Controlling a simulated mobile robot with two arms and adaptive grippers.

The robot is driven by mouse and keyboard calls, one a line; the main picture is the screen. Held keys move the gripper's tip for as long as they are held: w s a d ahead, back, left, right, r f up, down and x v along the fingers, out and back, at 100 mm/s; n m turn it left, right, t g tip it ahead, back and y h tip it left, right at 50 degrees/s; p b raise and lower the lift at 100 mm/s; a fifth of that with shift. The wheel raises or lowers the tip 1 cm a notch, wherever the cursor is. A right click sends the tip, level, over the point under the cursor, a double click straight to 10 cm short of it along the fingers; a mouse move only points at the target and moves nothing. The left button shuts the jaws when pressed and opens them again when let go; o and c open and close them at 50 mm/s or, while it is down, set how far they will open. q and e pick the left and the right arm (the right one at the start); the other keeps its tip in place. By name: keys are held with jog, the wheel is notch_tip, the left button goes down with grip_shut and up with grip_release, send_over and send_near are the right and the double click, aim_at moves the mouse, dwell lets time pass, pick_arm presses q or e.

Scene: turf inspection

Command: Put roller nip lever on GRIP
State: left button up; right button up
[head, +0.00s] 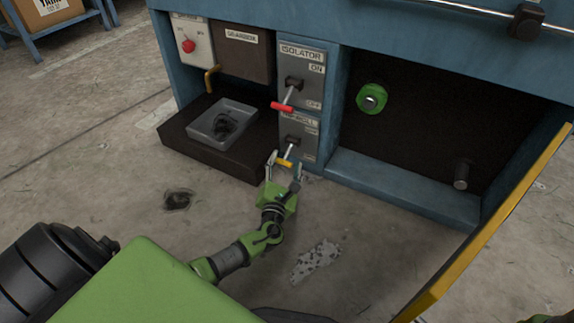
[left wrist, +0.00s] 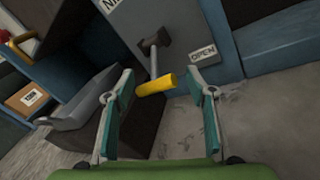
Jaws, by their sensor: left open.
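The roller nip lever (head: 289,150) is a metal rod with a yellow handle, on the lower grey panel of the blue machine. It points down, towards the panel's lower end. In the left wrist view the yellow handle (left wrist: 157,85) shows near an OPEN label (left wrist: 203,52); a GRIP label is not readable. My left gripper (head: 284,168) is open at the handle. In the left wrist view its fingertips (left wrist: 159,78) stand on either side of the handle, with gaps; I cannot tell the depth. My right gripper is out of view.
The isolator lever (head: 282,106), with a red handle, is just above. A grey tray (head: 249,111) with dark material stands on a dark ledge to the left. A green knob (head: 371,98) is in the right bay. A yellow-edged panel (head: 500,220) juts out at right.

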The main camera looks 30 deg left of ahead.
pick_arm(q)
jog(key=shift+b+x, duration=0.4)
jog(key=shift+x, duration=0.9)
grip_shut()
